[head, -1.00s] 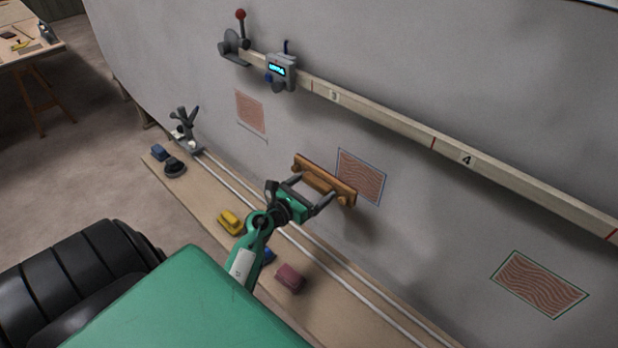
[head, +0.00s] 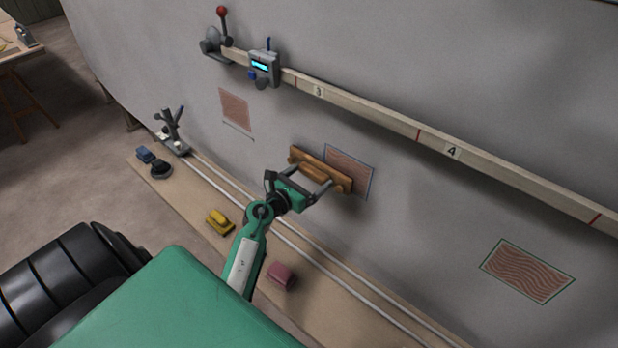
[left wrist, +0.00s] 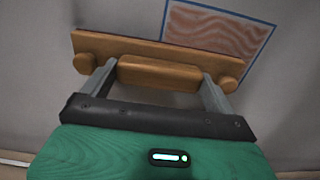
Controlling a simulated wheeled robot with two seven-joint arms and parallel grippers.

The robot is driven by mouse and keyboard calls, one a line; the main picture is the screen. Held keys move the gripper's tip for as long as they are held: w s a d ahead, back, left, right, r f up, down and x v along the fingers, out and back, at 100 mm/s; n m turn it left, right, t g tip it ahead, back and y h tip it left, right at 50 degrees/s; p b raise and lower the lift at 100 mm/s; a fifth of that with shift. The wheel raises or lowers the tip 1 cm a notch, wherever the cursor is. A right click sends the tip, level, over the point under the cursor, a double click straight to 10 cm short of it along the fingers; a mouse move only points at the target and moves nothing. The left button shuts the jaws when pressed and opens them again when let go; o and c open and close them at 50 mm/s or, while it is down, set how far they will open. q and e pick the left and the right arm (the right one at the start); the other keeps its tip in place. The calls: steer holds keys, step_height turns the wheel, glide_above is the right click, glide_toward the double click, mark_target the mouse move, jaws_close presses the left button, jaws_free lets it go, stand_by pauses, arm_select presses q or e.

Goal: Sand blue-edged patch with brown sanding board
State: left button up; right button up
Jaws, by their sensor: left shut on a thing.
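The brown sanding board (head: 320,169) is held by my left gripper (head: 309,184), which is shut on its grip. In the left wrist view the board (left wrist: 150,50) lies across between the fingers (left wrist: 155,88), with a knob near each end. The blue-edged patch (head: 350,166), reddish with wavy lines, is on the grey hull wall just behind and right of the board. The board covers its lower left part; the patch also shows at the top right of the left wrist view (left wrist: 215,28). I cannot tell whether the board touches the wall. My right gripper is not in view.
A green-edged patch (head: 528,270) and a plainer reddish patch (head: 235,107) are on the wall. A numbered rail (head: 400,126) carries a gauge (head: 263,67) above.

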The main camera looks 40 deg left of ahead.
arm_select(q)
steer(key=shift+r, duration=0.1)
steer(key=shift+w+d, duration=0.1)
steer(key=shift+w, duration=0.8)
stand_by(0.5)
steer(key=shift+s+d+p, duration=0.15)
steer(key=shift+d+p, duration=0.5)
steer(key=shift+d, duration=1.4)
steer(key=shift+s+d+p, duration=0.2)
steer(key=shift+d+p, duration=0.45)
steer(key=shift+d, duration=1.35)
steer(key=shift+s+d+p, duration=0.15)
steer(key=shift+d+p, duration=0.5)
steer(key=shift+d, duration=1.4)
